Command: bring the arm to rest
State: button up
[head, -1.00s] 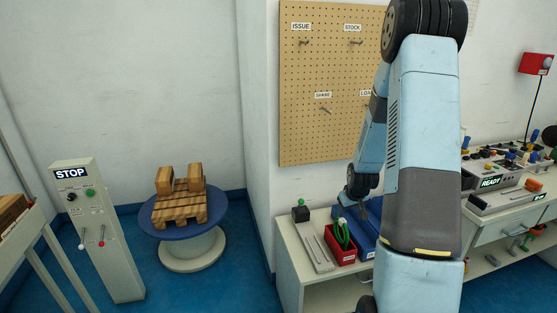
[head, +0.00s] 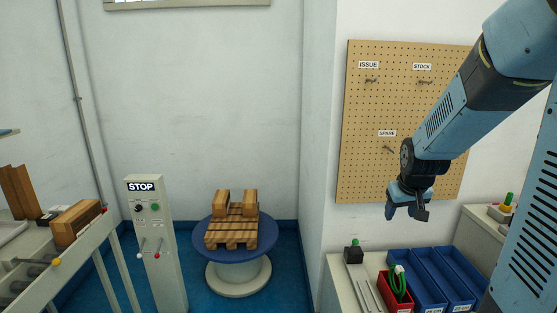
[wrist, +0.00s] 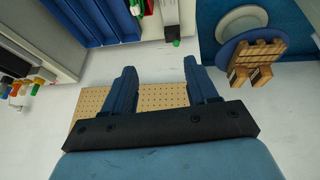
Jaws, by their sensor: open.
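My arm reaches in from the right in the head view, and my gripper (head: 407,212) hangs at its end, in front of the lower part of the pegboard (head: 420,120) and above the bench. In the wrist view my gripper (wrist: 160,82) shows two blue fingers spread apart with nothing between them. The pegboard (wrist: 155,98) lies behind the fingers there.
Blue bins (head: 440,275), a red bin (head: 395,295) with green-handled tools and a black block (head: 353,252) sit on the bench below. A pallet with wooden blocks (head: 232,225) rests on a round blue turntable (head: 213,256). A STOP post (head: 155,240) stands left.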

jog(key=s+a+r, duration=0.3)
jog(key=s+r, duration=0.1)
jog(key=s, duration=0.3)
jog(key=s+a+r+y, duration=0.1)
jog(key=s+a+r, duration=0.2)
jog(key=s, duration=0.4)
jog(key=s+a+r, duration=0.3)
jog(key=s+r, duration=0.2)
jog(key=s, duration=0.2)
jog(key=shift+s+a+r+t, duration=0.15)
jog(key=shift+s+r+t, duration=0.1)
jog(key=shift+r+t, duration=0.05)
